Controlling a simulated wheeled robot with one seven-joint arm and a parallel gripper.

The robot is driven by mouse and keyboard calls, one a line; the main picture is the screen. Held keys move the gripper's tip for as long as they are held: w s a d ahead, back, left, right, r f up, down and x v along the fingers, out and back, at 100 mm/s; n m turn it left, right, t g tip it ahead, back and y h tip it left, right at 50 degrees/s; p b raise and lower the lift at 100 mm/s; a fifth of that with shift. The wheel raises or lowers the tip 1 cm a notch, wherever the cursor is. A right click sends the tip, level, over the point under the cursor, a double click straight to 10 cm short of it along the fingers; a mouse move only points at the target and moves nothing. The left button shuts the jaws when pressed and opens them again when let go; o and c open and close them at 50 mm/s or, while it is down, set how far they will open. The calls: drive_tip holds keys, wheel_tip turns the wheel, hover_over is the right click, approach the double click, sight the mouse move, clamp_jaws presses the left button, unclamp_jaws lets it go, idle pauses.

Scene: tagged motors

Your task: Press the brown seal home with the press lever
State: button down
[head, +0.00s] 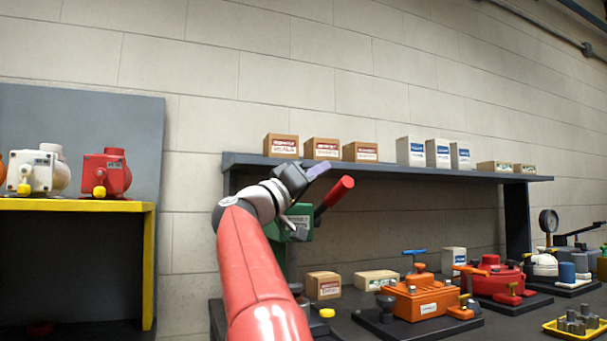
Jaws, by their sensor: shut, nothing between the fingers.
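The press is green (291,262) and stands on the bench, largely hidden behind my red arm. Its lever has a red handle (335,192) that slants up to the right. My gripper (320,170) is shut and empty. It is just above and left of the handle's upper end in the picture, with a small gap between them; I cannot tell the depth. The brown seal is not visible; my arm covers much of the press's lower part. A yellow round piece (327,313) shows beside the press foot.
A grey shelf (400,170) with brown and white boxes runs behind the press. Small boxes (324,285), an orange motor unit (428,297), a red unit (497,280) and a yellow tray (572,335) stand to the right. A yellow-edged rack (80,205) holds motors at left.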

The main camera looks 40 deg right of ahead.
drive_tip(key=shift+s+f+b, duration=0.4)
drive_tip(key=shift+s+f, duration=0.05)
drive_tip(key=shift+f, duration=0.35)
drive_tip(key=shift+s+f+b, duration=0.35)
drive_tip(key=shift+s+f, duration=0.05)
drive_tip(key=shift+f, duration=0.4)
drive_tip(key=shift+a+f, duration=0.1)
wheel_tip(320, 180, down, 9)
drive_tip(key=s+m+g+y+b, duration=0.1)
drive_tip(key=m+g+b, duration=0.3)
drive_tip(key=m+g, duration=0.3)
drive_tip(key=shift+s+a+m+g, duration=0.3)
drive_tip(key=shift+m+g, duration=0.1)
drive_tip(key=shift+m, duration=1.8)
drive_tip(key=shift+f, duration=0.1)
